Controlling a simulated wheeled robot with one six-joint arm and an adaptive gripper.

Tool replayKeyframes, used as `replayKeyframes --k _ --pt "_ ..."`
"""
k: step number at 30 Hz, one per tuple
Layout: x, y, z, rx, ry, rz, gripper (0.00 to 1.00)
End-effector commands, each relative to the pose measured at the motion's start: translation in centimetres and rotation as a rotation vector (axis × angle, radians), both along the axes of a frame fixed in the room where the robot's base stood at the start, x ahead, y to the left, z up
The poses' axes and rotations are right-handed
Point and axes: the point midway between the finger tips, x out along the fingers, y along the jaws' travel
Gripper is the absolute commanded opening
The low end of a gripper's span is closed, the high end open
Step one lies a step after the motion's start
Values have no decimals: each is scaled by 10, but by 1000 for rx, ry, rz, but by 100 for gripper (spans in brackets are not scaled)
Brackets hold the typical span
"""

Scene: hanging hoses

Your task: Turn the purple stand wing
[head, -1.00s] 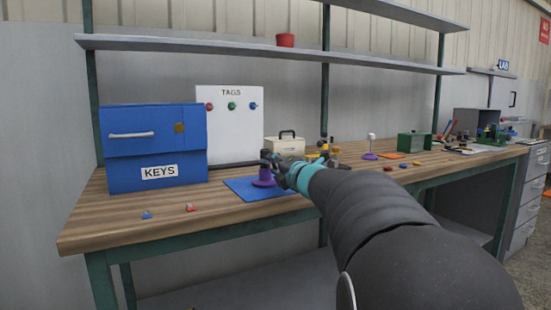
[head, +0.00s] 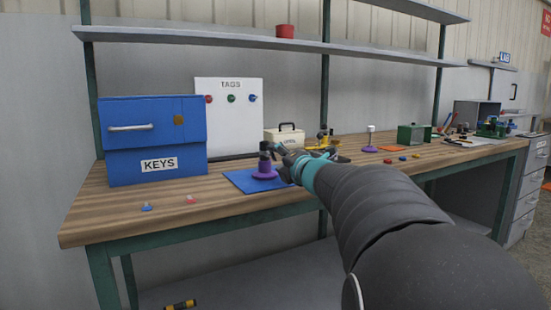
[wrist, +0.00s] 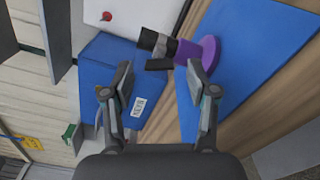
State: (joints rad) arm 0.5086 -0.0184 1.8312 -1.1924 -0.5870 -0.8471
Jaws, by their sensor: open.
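The purple stand (head: 265,170) stands upright on a blue mat (head: 241,181), with a round purple base and a dark upper part. It also shows in the wrist view (wrist: 188,53), lying sideways across the picture. A dark wing (wrist: 158,64) sticks out from its side, between the fingertips as seen in that view. My gripper (head: 278,152) is right beside the stand's upper part. In the wrist view my gripper (wrist: 159,75) has its two fingers spread with nothing clamped. Whether a finger touches the wing I cannot tell.
A blue KEYS cabinet (head: 154,137) and a white TAGS board (head: 230,120) stand behind, to the left. A cream case (head: 285,136) is behind my gripper. Small blue and red pieces lie at the front left. The bench's left front is mostly clear.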

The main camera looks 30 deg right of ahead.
Motion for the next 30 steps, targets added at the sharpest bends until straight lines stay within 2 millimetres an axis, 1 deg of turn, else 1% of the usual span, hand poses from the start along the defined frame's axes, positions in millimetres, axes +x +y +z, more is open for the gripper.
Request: replayKeyframes --k 1,3,9,12,15,18,21,30 --pt "-10 -1 1 -1 -1 -2 58" --pt "-25 -1 1 -1 -3 -3 58" --pt "-64 -2 1 -1 -3 -2 58" --pt "-79 -3 1 -1 -2 -2 58" --pt "-90 -3 0 0 -1 -2 58" --pt "-97 -3 0 -1 -1 -1 58" --pt "-100 -3 0 0 -1 0 58" --pt "-100 -3 0 3 -1 0 58"
